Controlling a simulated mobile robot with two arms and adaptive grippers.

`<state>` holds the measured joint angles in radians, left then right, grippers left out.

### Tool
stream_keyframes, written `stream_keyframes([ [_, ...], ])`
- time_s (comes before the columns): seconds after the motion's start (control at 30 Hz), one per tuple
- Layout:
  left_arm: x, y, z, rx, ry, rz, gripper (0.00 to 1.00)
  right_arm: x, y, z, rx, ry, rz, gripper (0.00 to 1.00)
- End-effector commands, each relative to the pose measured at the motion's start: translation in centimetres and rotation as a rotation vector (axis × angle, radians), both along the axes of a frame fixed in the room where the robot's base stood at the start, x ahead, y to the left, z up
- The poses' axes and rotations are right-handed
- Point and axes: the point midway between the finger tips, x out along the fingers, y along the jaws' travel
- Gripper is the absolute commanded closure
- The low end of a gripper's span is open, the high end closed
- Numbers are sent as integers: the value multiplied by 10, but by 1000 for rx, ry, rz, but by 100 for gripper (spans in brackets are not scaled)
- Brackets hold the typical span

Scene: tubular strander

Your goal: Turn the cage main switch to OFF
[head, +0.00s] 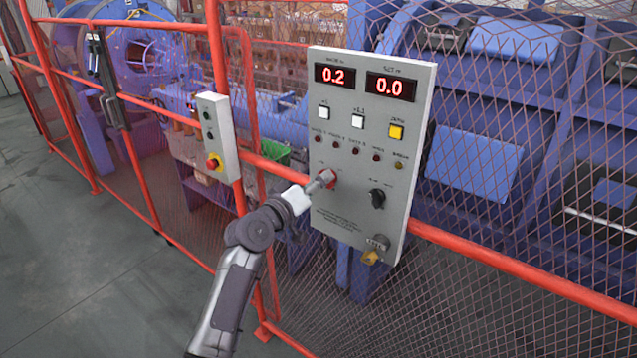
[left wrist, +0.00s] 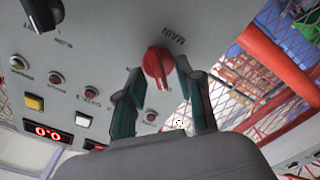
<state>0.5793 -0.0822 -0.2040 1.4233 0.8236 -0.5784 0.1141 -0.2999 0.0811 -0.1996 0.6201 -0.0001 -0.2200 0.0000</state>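The red main switch (head: 329,178) is a rotary knob at the lower left of the grey control panel (head: 345,215). In the left wrist view the red knob (left wrist: 157,64) shows beside the printed word MAIN. My left gripper (head: 322,182) is at the knob, its arm coming from below. In the left wrist view its two fingers (left wrist: 158,72) stand on either side of the knob, with narrow gaps that make them look open around it. Whether a finger touches it is not clear. The switch's position marks are not readable. My right gripper is not in view.
The panel has red displays (head: 364,82) reading 0.2 and 0.0, several buttons and lamps, a black selector (head: 377,198) and a key switch (head: 376,249). A smaller box (head: 217,135) with a red button hangs left. Orange rails and mesh fence off blue machinery. Grey floor (head: 90,270) is clear.

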Motion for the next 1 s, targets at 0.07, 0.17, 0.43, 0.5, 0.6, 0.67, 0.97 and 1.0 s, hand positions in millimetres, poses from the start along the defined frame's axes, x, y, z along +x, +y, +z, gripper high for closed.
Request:
stream_keyframes([
  [0.07, 0, 0, 0, 0, -1, 1, 64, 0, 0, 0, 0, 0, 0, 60],
  [0.17, -4, 3, 0, 0, -3, 1, 64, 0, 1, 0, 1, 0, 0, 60],
  [0.43, -43, 33, -1, 2, -1, 3, 64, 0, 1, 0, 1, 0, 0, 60],
  [0.5, -56, 42, -1, 2, 0, 1, 64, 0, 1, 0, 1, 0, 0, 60],
  [0.6, -72, 53, -1, 2, -1, 1, 64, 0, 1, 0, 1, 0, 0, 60],
  [0.67, -80, 59, -1, 3, 1, 1, 64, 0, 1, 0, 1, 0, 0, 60],
  [0.97, -97, 71, 0, 0, 0, 0, 64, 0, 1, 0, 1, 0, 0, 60],
  [1.0, -97, 71, 0, 0, 0, 0, 64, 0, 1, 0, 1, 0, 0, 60],
])
